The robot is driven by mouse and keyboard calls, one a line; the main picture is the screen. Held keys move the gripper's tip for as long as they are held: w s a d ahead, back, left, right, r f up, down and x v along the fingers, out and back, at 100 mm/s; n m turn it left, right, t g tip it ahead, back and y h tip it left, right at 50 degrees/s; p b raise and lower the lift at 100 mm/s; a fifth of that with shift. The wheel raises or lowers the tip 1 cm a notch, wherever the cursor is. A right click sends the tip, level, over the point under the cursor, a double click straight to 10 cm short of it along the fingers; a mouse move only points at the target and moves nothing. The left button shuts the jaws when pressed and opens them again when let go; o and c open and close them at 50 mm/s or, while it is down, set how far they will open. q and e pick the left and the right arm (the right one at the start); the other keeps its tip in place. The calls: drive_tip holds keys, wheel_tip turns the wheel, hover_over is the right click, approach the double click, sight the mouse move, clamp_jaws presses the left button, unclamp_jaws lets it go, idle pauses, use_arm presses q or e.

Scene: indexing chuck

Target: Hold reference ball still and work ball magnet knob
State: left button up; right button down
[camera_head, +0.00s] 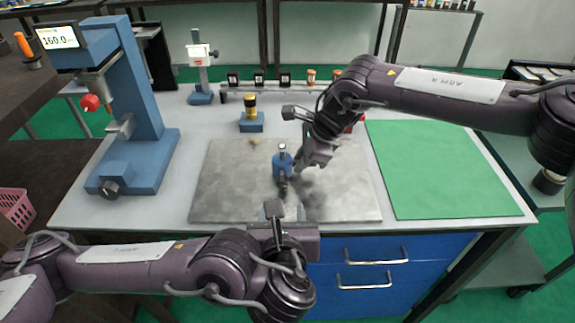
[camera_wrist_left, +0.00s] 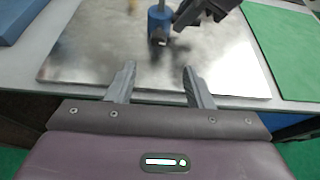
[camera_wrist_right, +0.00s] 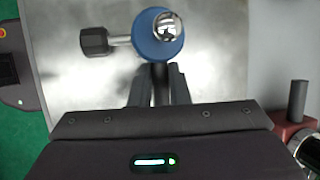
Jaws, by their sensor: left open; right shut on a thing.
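The reference ball (camera_head: 282,162) stands upright on the grey plate: a blue round body with a shiny chrome ball on top. The chrome ball (camera_wrist_right: 167,27) shows from above in the right wrist view. A dark magnet knob (camera_wrist_right: 94,42) sticks out from its side on a metal shaft, facing the left gripper. My right gripper (camera_wrist_right: 158,72) is shut at the side of the blue body; its fingers hide exactly what part they pinch. My left gripper (camera_wrist_left: 160,72) is open and empty, apart from the knob, near the plate's front edge.
The grey plate (camera_head: 225,190) is otherwise mostly clear. A green mat (camera_head: 440,170) lies to the right. A blue machine (camera_head: 140,150) stands on the left. A small blue block with a yellow-and-black piece (camera_head: 250,122) and a row of small containers stand behind.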

sight(282, 184)
use_arm(q)
drive_tip(key=x, duration=1.2)
drive_tip(key=shift+w+r, duration=0.1)
drive_tip(key=shift+r, duration=0.05)
drive_tip(key=shift+c, duration=0.5)
drive_tip(key=c, duration=0.9)
drive_tip(key=shift+a+r+n+h, duration=0.1)
drive_tip(key=shift+a+n+h, duration=0.1)
drive_tip(key=shift+n+h, duration=1.1)
drive_tip(key=shift+n, duration=0.5)
